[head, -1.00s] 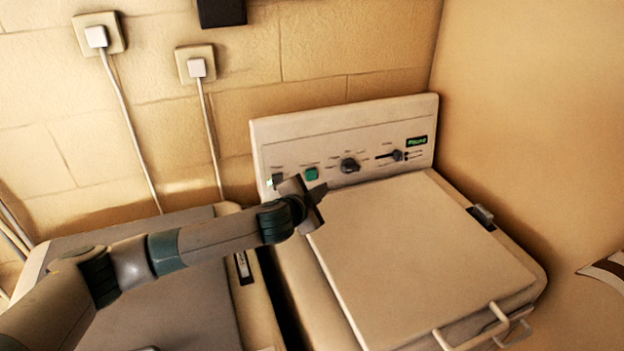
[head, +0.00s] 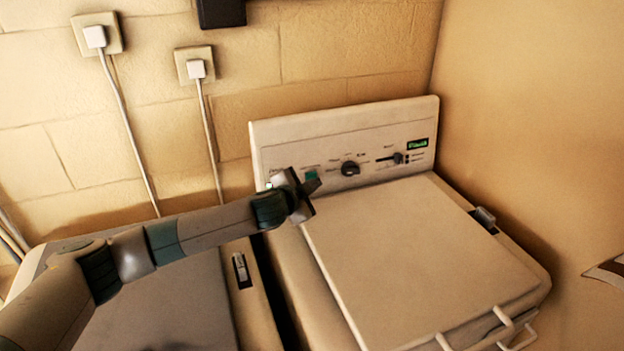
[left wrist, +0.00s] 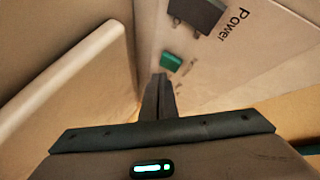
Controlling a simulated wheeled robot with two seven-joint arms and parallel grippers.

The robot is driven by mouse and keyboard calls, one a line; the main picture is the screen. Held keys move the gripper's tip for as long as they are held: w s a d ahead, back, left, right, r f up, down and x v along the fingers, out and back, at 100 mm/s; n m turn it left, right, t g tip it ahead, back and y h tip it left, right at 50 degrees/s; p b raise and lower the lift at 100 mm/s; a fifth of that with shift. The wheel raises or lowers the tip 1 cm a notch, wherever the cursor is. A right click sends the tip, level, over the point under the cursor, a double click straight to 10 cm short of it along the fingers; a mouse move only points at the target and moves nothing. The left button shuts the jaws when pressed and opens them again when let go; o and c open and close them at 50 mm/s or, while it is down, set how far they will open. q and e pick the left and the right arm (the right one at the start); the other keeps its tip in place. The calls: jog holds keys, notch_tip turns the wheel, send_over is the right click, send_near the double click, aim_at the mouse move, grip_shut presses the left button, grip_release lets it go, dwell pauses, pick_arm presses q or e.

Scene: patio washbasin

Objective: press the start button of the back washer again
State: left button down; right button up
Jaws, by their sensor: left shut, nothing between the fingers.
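A washer (head: 420,260) with a closed lid stands at the right, against the wall. Its upright control panel (head: 270,135) carries a green button (head: 311,174), a dark round knob (head: 350,168), a slider (head: 398,158) and a lit green display (head: 418,143). My left gripper (head: 312,184) is shut and empty, in front of the panel just below the green button, partly covering it. In the left wrist view the shut fingertips (left wrist: 159,78) point at the green button (left wrist: 171,62); contact cannot be told. A dark switch (left wrist: 197,14) lies beside the "Power" label. My right gripper is out of view.
A second machine (head: 160,310) stands at the left beneath my left arm, with a narrow gap beside the washer. Two wall sockets (head: 110,20) with plugged cables are above. A wall (head: 530,130) closes the right side.

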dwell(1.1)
pick_arm(q)
jog(key=shift+w+a, duration=0.15)
jog(key=shift+w, duration=0.25)
dwell(0.5)
jog(key=shift+w+a+f, duration=0.15)
jog(key=shift+w, duration=0.15)
dwell(0.8)
jog(key=shift+w, duration=0.1)
dwell(0.8)
jog(key=shift+s+d+p, duration=0.25)
jog(key=shift+s+p, duration=0.35)
jog(key=shift+s, duration=0.2)
